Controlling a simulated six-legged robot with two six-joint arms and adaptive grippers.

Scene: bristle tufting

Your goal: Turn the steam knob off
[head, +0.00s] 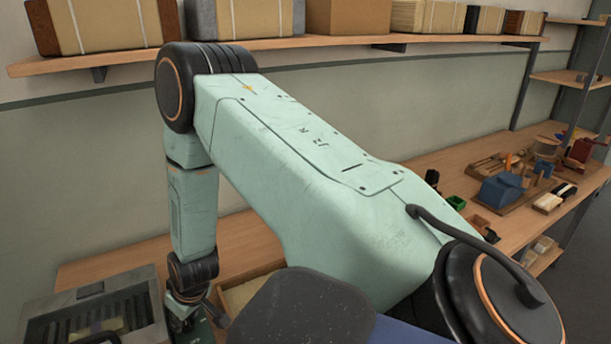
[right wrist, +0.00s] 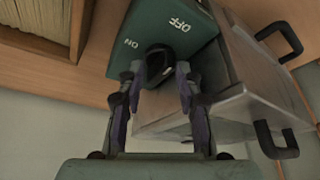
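The steam knob (right wrist: 159,58) is black and round, on a green control box (right wrist: 150,28) lettered OFF and ON. In the right wrist view the lettering appears upside down and tilted. My right gripper (right wrist: 161,70) is open, with one finger on each side of the knob, very close to it; I cannot tell whether they touch it. In the head view my right gripper (head: 186,306) points down over the bench beside the metal steamer box (head: 62,304), and the knob is hidden there. My left gripper is not in view.
The metal box with black handles (right wrist: 278,142) stands right beside the control box. A wooden tray (head: 240,292) lies near the gripper. A shelf (head: 290,42) with boxes runs above the bench. Tools and blocks (head: 503,190) lie at the bench's right end.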

